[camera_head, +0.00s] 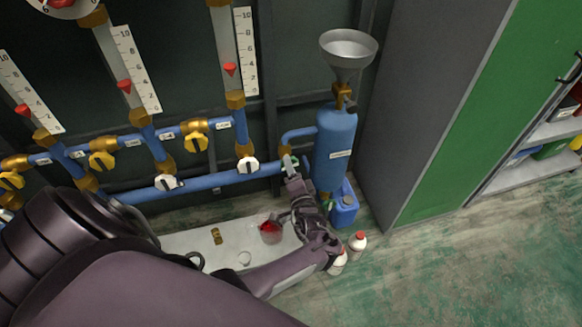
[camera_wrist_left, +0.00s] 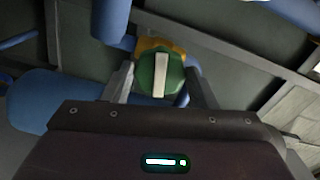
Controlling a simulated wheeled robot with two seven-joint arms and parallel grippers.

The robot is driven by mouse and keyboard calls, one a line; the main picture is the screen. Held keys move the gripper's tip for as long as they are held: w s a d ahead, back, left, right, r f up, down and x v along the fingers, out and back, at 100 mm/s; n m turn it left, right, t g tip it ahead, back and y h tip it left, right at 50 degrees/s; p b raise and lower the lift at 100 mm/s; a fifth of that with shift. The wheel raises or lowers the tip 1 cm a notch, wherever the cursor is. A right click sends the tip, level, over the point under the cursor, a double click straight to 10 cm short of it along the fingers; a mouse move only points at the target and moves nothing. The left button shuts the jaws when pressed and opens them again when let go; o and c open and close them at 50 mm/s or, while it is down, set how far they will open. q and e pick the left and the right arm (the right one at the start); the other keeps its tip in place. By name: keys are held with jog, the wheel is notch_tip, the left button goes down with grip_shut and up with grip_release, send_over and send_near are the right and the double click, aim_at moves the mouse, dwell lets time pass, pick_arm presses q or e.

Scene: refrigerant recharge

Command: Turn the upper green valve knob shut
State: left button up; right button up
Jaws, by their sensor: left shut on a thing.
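The green valve knob (camera_wrist_left: 147,80) with a white bar shows in the wrist view, in front of a brass valve body (camera_wrist_left: 152,45). Its white bar points up and down in that view. My left gripper (camera_wrist_left: 161,76) has one finger on each side of the knob and is shut on it. In the head view the left gripper (camera_head: 289,166) reaches the pipe just left of the blue tank (camera_head: 336,140); its fingers partly cover the green knob there. I cannot tell in the head view how the knob's bar is turned. My right gripper is not in view.
A metal funnel (camera_head: 348,50) tops the tank. Blue pipes (camera_head: 215,180) with black-and-white and yellow knobs run to the left. Below are a pale tray (camera_head: 190,243) with a red-filled beaker (camera_head: 270,231), a blue canister (camera_head: 344,208) and white bottles (camera_head: 358,242). Floor at right is clear.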

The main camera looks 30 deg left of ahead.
pick_arm(q)
jog(key=shift+w+d+r+m, duration=0.1)
jog(key=shift+r+m, duration=0.15)
jog(key=shift+m, duration=0.45)
jog(key=o, duration=0.6)
jog(key=shift+f+m, duration=0.1)
jog(key=shift+m, duration=0.2)
jog(key=o, duration=0.4)
jog(key=shift+c, duration=0.2)
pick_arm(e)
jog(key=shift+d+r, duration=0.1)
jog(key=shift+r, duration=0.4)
pick_arm(q)
jog(key=shift+f, duration=0.1)
